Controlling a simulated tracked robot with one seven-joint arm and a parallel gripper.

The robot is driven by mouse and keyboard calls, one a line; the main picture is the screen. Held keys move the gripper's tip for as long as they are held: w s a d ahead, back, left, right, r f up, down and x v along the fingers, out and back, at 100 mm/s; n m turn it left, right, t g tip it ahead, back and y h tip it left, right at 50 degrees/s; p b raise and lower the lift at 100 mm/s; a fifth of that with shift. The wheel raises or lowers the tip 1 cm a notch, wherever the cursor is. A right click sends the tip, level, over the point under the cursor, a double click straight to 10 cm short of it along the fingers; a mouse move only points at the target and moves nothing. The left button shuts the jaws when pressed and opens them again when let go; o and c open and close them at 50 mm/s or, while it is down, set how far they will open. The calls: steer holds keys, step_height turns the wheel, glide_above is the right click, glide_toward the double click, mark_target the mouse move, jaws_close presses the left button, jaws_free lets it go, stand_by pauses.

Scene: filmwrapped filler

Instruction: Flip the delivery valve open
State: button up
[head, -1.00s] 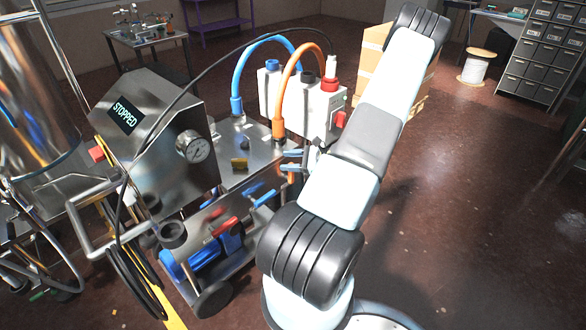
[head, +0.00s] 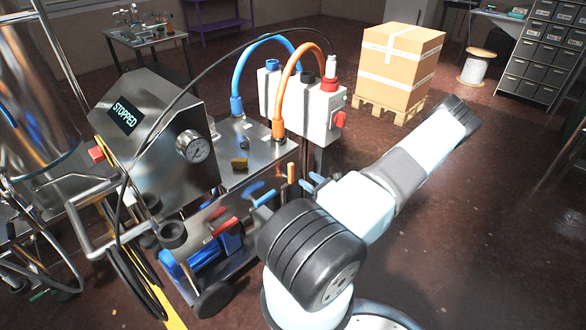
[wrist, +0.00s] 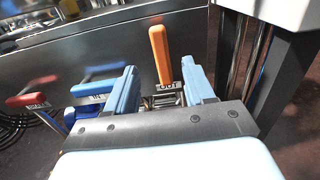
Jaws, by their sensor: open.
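The delivery valve is most likely the one with the upright orange lever (wrist: 160,54) above an "OUT" label. The lever also shows in the head view (head: 291,172) at the cart's front edge. My gripper (wrist: 161,72) is open, its two blue fingers spread with the lever showing between them, nearer the right finger. In the head view my gripper (head: 313,182) is just right of the lever, partly hidden by my arm. I cannot tell whether a finger touches the lever. A blue lever (wrist: 101,86) marked "IN" lies sideways at left.
A red lever (wrist: 32,90) with a label lies further left; its lettering is unclear. A white control box (head: 308,103) with blue and orange hoses stands behind. A display reads "STOPPED" (head: 125,114). A cardboard box (head: 398,65) sits on a pallet.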

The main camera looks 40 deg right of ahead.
mark_target(293, 170)
steer(key=w, duration=0.7)
steer(key=w+a, duration=0.1)
steer(key=w, duration=0.2)
steer(key=shift+w, duration=0.35)
steer(key=shift+c, duration=0.2)
jaws_close()
steer(key=shift+d, duration=0.1)
